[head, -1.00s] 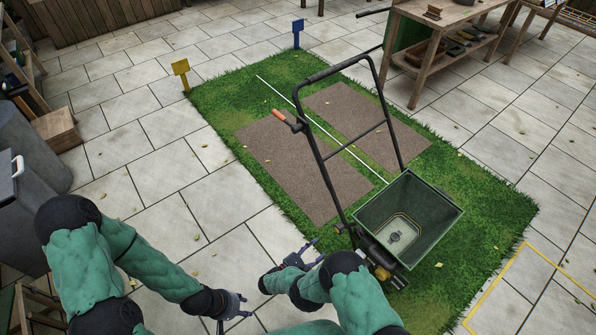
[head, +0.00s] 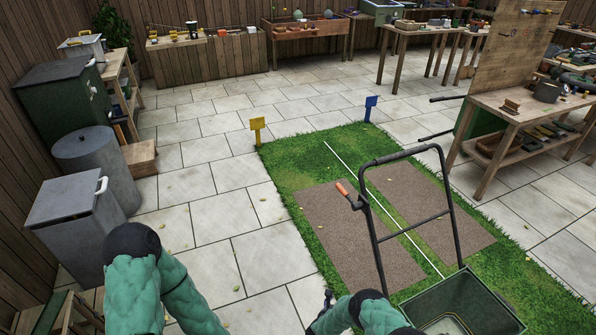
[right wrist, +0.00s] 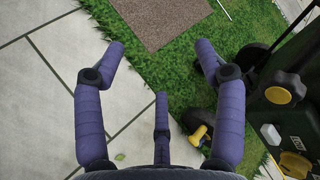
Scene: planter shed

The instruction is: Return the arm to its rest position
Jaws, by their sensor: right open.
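My right gripper (right wrist: 158,70) is open and empty in the right wrist view. Its fingers are spread above the paving and the grass edge. In the head view only a small part of the right gripper (head: 325,308) shows, left of the spreader's hopper, with my right arm at the bottom edge. My left arm comes in at the lower left of the head view, and its gripper is below the frame. The green spreader (head: 455,300) stands on the lawn, its handle with an orange lever (head: 349,194) rising over the soil patches. Its dark wheel and body are beside the right fingers in the wrist view (right wrist: 285,95).
The grass mat (head: 290,180) carries two brown soil patches and a white line. A yellow marker (head: 257,126) and a blue marker (head: 371,104) stand at its far edge. Grey bins (head: 75,210) stand at left, a workbench (head: 530,108) at right. Paving between bins and grass is clear.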

